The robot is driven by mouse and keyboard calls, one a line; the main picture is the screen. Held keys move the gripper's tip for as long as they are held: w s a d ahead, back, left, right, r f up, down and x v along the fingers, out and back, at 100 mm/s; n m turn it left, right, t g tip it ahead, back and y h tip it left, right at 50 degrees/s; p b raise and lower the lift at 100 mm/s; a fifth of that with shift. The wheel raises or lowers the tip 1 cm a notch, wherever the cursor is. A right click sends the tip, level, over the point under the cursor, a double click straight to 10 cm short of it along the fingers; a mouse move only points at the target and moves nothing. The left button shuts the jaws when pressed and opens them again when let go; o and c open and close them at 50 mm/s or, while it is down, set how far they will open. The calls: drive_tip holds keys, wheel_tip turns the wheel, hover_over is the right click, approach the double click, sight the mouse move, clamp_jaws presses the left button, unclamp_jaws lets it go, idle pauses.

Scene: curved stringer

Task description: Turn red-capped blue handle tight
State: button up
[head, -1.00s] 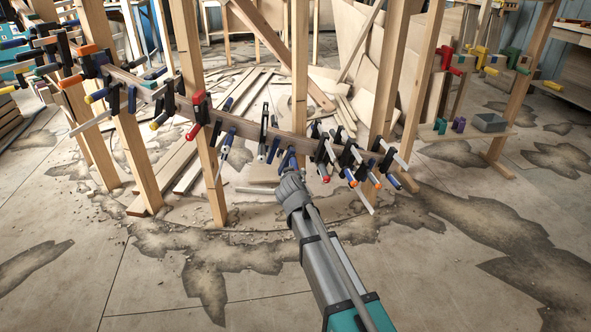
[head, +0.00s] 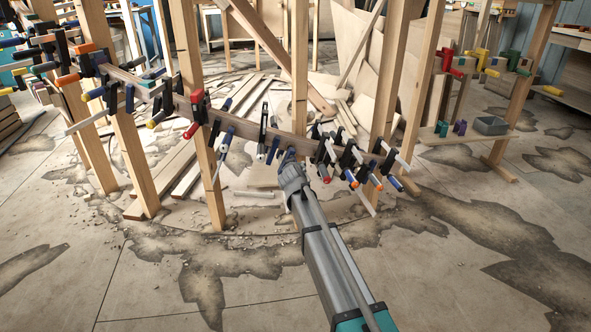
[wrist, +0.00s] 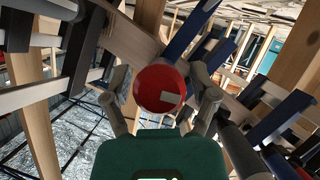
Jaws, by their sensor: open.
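In the wrist view the round red cap (wrist: 161,88) faces the camera, centred between the two grey fingers of my gripper (wrist: 160,84). The fingers are open, one on each side of the cap, with no clear contact visible. The blue handle behind this cap is mostly hidden by it. In the head view my gripper (head: 290,170) is at the curved wooden stringer (head: 262,134), just left of a group of clamps, and it covers the capped handle there.
Several clamps crowd close on the right (head: 350,160), some with blue or red handles. A dark clamp (head: 263,132) hangs to the left. Upright wooden posts (head: 300,80) stand around the stringer. Loose boards lie behind on the floor. The front floor (head: 200,290) is clear.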

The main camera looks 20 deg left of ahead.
clamp_jaws()
drive_tip(key=shift+d, duration=0.15)
idle(0.4)
